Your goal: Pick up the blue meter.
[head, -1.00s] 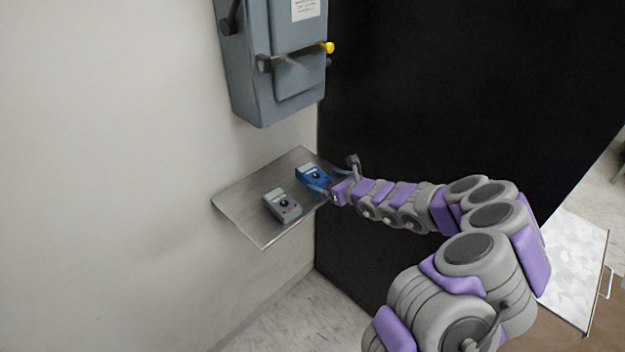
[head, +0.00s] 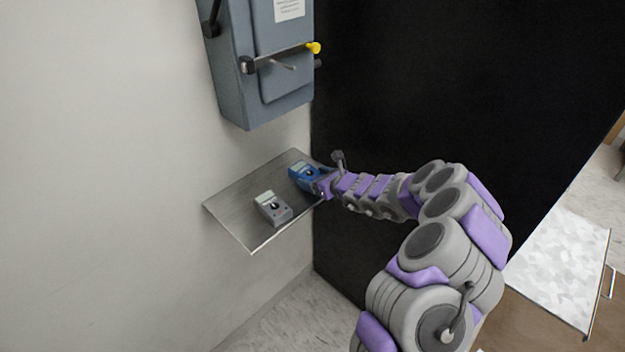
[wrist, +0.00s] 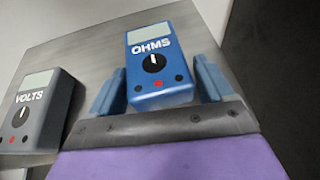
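The blue meter (wrist: 154,70), marked OHMS, lies on the metal shelf (wrist: 95,48). In the head view the blue meter (head: 303,173) is near the shelf's back right corner, partly covered by my gripper. In the wrist view my gripper (wrist: 160,88) is open, with one blue finger on each side of the meter's lower half. A gap shows between the meter and the right finger; the left finger is very close, and I cannot tell whether it touches. In the head view my gripper (head: 318,181) reaches in from the right.
A grey meter (wrist: 38,108), marked VOLTS, lies left of the blue one; it also shows in the head view (head: 271,208). A grey electrical box (head: 275,75) with levers hangs above the shelf. A black panel (head: 420,80) stands behind my arm.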

